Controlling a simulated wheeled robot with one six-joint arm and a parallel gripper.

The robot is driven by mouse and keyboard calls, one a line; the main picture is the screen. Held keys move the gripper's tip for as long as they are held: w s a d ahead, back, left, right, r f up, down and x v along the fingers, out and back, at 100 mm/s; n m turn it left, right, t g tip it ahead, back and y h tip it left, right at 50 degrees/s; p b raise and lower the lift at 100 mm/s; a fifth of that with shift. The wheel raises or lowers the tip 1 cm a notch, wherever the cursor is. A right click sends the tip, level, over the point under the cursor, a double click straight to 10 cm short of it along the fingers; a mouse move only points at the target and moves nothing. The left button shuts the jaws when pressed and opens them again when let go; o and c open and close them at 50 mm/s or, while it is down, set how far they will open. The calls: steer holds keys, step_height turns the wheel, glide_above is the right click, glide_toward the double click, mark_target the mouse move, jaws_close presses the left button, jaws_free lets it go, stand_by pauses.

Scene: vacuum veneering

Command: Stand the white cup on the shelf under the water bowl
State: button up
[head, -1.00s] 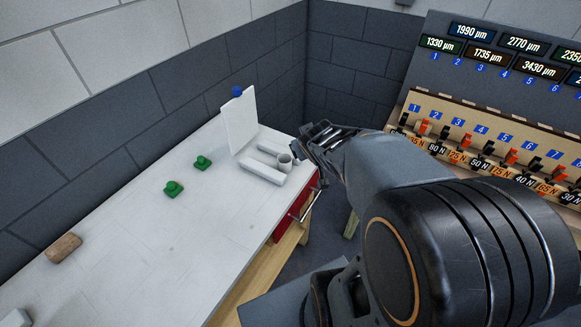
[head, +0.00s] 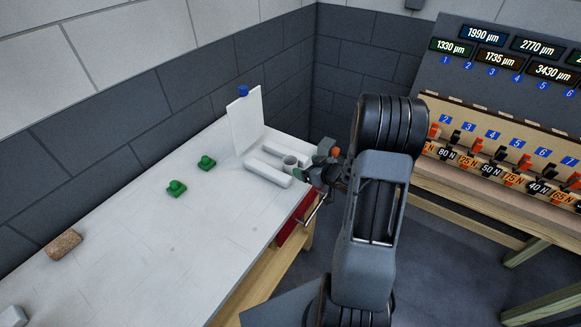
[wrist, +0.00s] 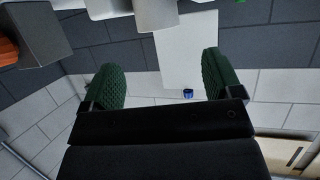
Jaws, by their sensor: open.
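A small pale cup (head: 290,162), greyish white, stands at the right end of two low white bars (head: 268,172) on the white bench. Behind the bars a white upright panel (head: 246,120) rises, with a small blue piece (head: 243,91) at its top. My gripper (head: 316,172) is just right of the cup, partly hidden by my arm. In the wrist view its green fingers are spread apart with nothing between them (wrist: 160,68); the panel (wrist: 187,50) and blue piece (wrist: 188,93) show upside down beyond. I cannot make out a water bowl or a shelf under it.
Two green pieces (head: 176,188) (head: 206,163) and a brown block (head: 63,244) lie on the white bench (head: 150,250). A red drawer front (head: 290,222) is under its right end. A numbered switch rack (head: 500,130) stands at the right. The bench's middle is clear.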

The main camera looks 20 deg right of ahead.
mark_target(286, 159)
steer(key=shift+p+x, duration=0.8)
steer(key=shift+x, duration=3.3)
steer(key=shift+d+f, duration=0.1)
steer(key=shift+f, duration=0.05)
steer(key=c, duration=1.1)
